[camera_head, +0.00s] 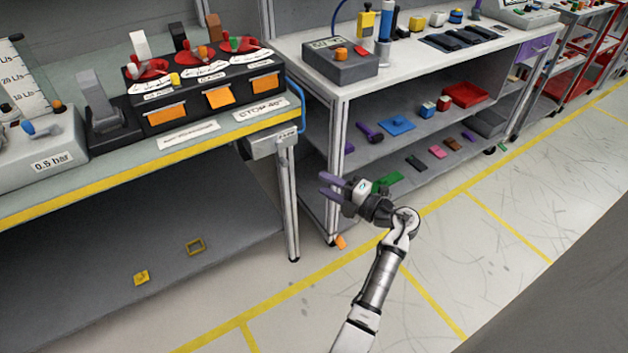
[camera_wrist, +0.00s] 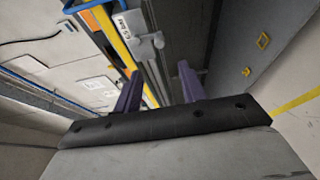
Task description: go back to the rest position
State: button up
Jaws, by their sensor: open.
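My gripper (camera_head: 330,186) is stretched out in front of me over the aisle, its purple fingers pointing left toward the gap between the two benches. The fingers are apart with nothing between them. In the wrist view my gripper (camera_wrist: 160,88) shows both purple fingers spread and empty, with a bench leg and a grey box beyond them. The dashboard module (camera_head: 205,85), a black unit with red levers and orange labels, stands on the left bench, apart from my gripper.
The left bench (camera_head: 100,184) has a yellow front edge and a grey box (camera_head: 272,144) at its corner. The right shelf bench (camera_head: 440,62) holds tools and trays. An orange piece (camera_head: 340,242) lies on the floor near its leg. The aisle floor (camera_head: 500,240) is clear.

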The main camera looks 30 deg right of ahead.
jog(key=shift+s+d, duration=0.15)
jog(key=shift+s, duration=0.25)
